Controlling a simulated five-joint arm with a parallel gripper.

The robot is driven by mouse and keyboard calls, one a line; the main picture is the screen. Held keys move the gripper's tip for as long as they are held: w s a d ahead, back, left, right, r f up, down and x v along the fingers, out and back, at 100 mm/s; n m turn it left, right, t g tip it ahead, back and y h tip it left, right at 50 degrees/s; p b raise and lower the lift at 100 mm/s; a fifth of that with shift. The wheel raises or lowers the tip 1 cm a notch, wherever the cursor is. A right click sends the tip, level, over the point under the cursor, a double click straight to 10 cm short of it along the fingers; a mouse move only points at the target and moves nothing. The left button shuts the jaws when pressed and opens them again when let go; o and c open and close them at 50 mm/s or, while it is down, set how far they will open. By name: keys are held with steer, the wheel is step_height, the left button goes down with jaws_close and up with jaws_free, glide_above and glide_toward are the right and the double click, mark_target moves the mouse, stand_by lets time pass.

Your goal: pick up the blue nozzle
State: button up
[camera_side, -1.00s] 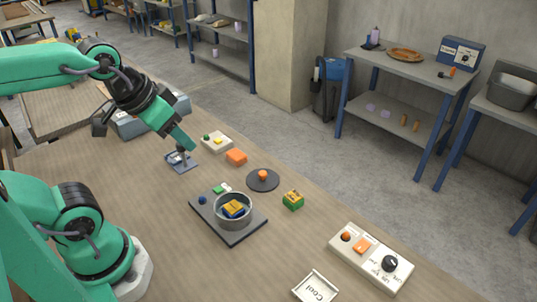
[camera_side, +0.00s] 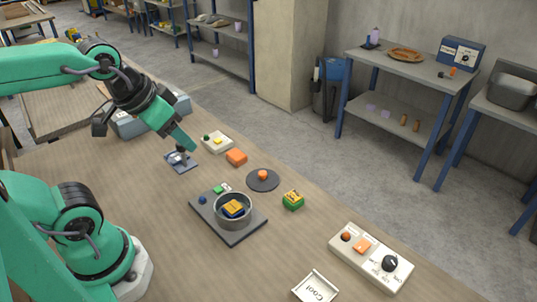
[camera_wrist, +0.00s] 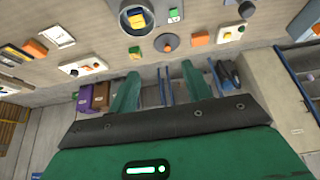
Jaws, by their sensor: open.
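A small blue rounded piece (camera_side: 202,200) sits at the left corner of a dark grey plate (camera_side: 232,237) in the side view. It is the clearest blue candidate for the nozzle, but its shape is too small to confirm. My gripper (camera_side: 187,145) is above a small blue-grey plate (camera_side: 181,167), up and left of the blue piece and apart from it. A thin grey post shows just under the fingers; I cannot tell whether they touch it. In the wrist view my gripper (camera_wrist: 160,70) has its two green fingers spread with nothing seen between them.
A metal pan (camera_side: 233,222) with a yellow-and-blue block stands on the dark plate. Around it are an orange block (camera_side: 236,157), a black disc (camera_side: 263,180), a green-and-yellow block (camera_side: 293,200), and a white control panel (camera_side: 371,258). A tray marked Cool (camera_side: 315,288) lies in front.

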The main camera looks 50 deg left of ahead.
steer(key=g, duration=0.5)
glide_above(233, 206)
step_height(233, 206, down, 13)
steer(key=shift+s+a+r, duration=0.1)
steer(key=shift+s, duration=0.05)
steer(key=shift+f+g, duration=0.3)
steer(key=shift+f, duration=0.25)
steer(key=shift+f, duration=0.1)
steer(key=shift+f, duration=1.2)
steer(key=shift+f, duration=2.6)
